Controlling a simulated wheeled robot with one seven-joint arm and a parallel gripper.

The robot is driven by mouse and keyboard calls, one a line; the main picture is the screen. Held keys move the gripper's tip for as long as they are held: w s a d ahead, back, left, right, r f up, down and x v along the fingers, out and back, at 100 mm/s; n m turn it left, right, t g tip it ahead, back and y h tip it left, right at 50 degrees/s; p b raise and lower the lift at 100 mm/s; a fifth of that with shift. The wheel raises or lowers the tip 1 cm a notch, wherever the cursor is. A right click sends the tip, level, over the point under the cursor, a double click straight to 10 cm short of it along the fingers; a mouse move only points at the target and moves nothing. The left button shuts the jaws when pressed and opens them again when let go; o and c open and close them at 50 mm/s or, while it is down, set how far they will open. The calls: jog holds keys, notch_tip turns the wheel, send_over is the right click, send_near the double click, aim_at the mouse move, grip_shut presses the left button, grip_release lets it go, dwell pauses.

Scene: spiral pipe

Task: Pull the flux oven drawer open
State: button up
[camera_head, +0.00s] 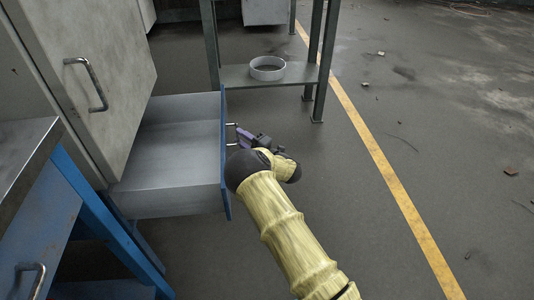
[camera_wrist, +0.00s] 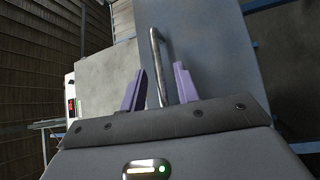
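The drawer (camera_head: 165,150) is pulled well out of its cabinet in the head view, its grey empty inside showing. Its blue front panel (camera_head: 224,112) is seen nearly edge-on, and the panel also shows grey-blue in the wrist view (camera_wrist: 215,55). A metal bar handle (camera_wrist: 157,62) stands out from the panel. My gripper (camera_head: 243,137) is at this handle, outside the drawer front. In the wrist view its two purple fingers (camera_wrist: 159,85) stand on either side of the bar, with small gaps visible on both sides. Contact deeper between the fingers is hidden.
A grey cabinet door with a handle (camera_head: 88,82) stands above the drawer. A blue-framed workbench (camera_head: 30,145) is at the lower left. A metal stand (camera_head: 235,77) holds a round pan (camera_head: 267,68) behind the gripper. Open floor (camera_head: 440,150) lies to the right.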

jog(key=p+v, duration=0.4)
jog(key=v, duration=1.1)
jog(key=shift+d+p, duration=0.15)
jog(key=shift+p, duration=0.15)
